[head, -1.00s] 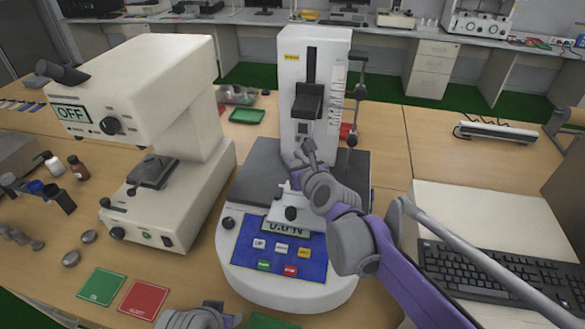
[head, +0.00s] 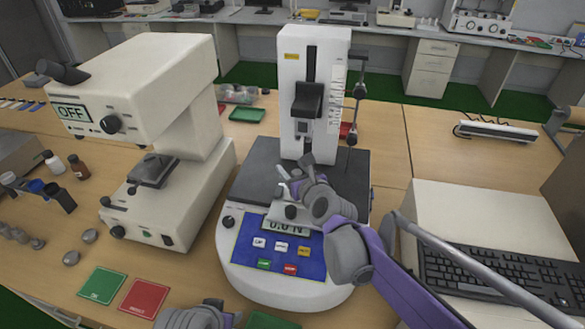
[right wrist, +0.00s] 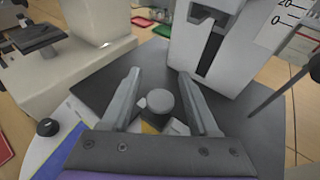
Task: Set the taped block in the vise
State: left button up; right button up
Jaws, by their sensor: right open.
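My right gripper (head: 295,175) is over the dark base plate (head: 255,165) of the white force tester (head: 290,110). In the right wrist view the right gripper (right wrist: 159,73) is open, its fingers either side of a round grey knob (right wrist: 160,102). The knob belongs to a small pale vise (head: 290,212), mostly hidden by my gripper. A small yellow patch (right wrist: 150,128) shows under the knob, partly covered by the gripper body; I cannot tell whether it is the taped block. My left gripper (head: 200,316) is at the bottom edge, its fingers not clear.
A white instrument (head: 165,200) showing OFF stands on the left. Green (head: 102,285) and red (head: 144,298) cards lie in front of it. Bottles (head: 54,163) stand at the far left. A keyboard (head: 500,275) is on the right. The tester's column rises just behind my right gripper.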

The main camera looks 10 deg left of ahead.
jog(key=shift+r, duration=0.1)
jog(key=v, duration=1.2)
